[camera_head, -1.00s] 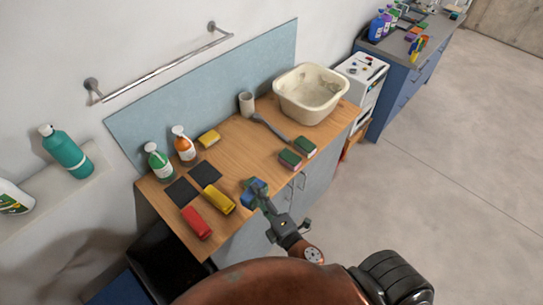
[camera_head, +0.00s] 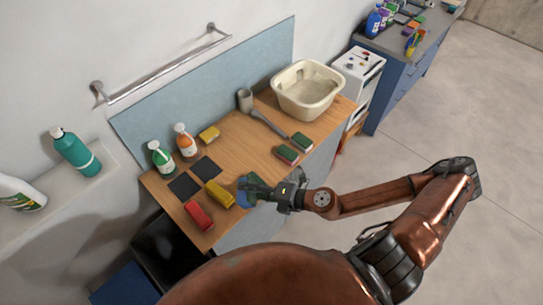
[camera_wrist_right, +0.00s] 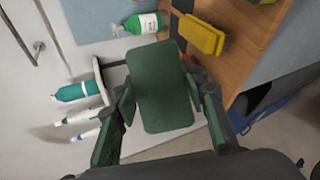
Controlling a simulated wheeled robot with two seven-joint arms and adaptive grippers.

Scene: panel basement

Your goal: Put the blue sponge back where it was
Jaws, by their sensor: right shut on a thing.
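The blue sponge (camera_head: 243,188) is in my right gripper (camera_head: 252,189), at the front edge of the wooden worktop (camera_head: 240,150). In the right wrist view my right gripper (camera_wrist_right: 162,104) is shut on the sponge, whose broad dark green face (camera_wrist_right: 163,85) fills the space between the fingers. I cannot tell whether the sponge touches the worktop. A yellow sponge (camera_head: 219,194) and a red sponge (camera_head: 199,213) lie just left of it. Two dark square pads (camera_head: 184,186) (camera_head: 206,166) lie behind them. My left gripper is not in view.
Two green-topped sponges (camera_head: 287,154) (camera_head: 302,141) lie right of the gripper.

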